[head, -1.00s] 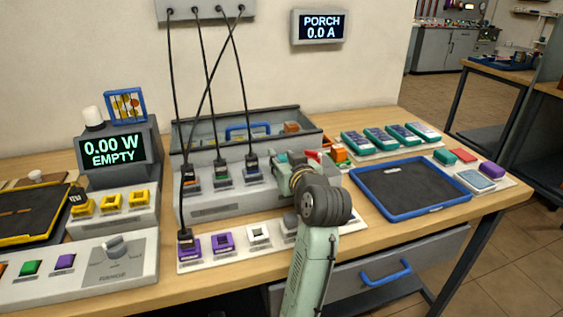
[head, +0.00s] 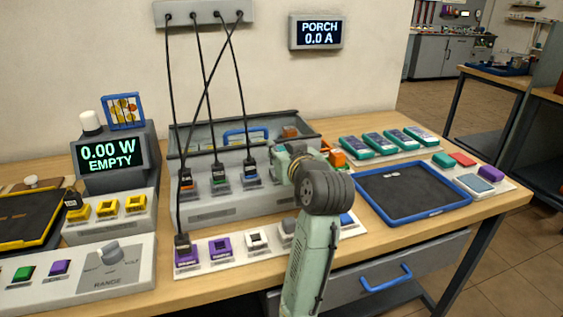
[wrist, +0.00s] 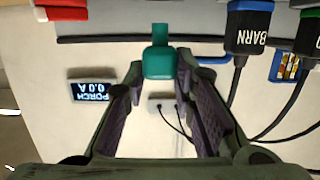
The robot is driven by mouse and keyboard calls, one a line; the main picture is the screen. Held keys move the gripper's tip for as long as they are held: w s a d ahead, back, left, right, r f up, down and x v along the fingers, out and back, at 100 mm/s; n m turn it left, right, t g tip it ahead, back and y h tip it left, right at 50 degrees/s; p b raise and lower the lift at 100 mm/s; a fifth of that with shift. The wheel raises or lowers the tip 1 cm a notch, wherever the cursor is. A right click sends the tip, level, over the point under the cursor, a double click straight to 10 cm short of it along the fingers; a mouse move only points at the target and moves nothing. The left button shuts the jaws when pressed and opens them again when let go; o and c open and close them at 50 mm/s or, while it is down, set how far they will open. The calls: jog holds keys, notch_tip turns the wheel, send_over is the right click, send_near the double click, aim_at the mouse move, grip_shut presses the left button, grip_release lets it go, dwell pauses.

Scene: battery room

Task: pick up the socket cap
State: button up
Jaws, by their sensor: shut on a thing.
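The socket cap (wrist: 158,62) is a small teal block with a narrower tab, seen in the wrist view between my fingertips. My gripper (wrist: 158,75) is shut on it, with its purple-lined fingers on either side. In the head view my wrist and forearm stand in front of the right end of the grey socket box (head: 212,208), and the fingertips and the cap are hidden behind them.
Black cables hang to plugs in the grey box; a blue plug marked BARN (wrist: 248,30) is close to my gripper. A blue-rimmed tray (head: 412,213) lies to the right, with teal modules (head: 372,146) behind it. A white strip of coloured sockets (head: 222,248) lies in front.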

jog(key=s+r+b, duration=0.1)
jog(key=s+b, duration=0.7)
jog(key=s, duration=0.7)
jog(key=shift+s+b, duration=0.35)
jog(key=shift+b, duration=0.05)
jog(key=shift+a+r, duration=0.1)
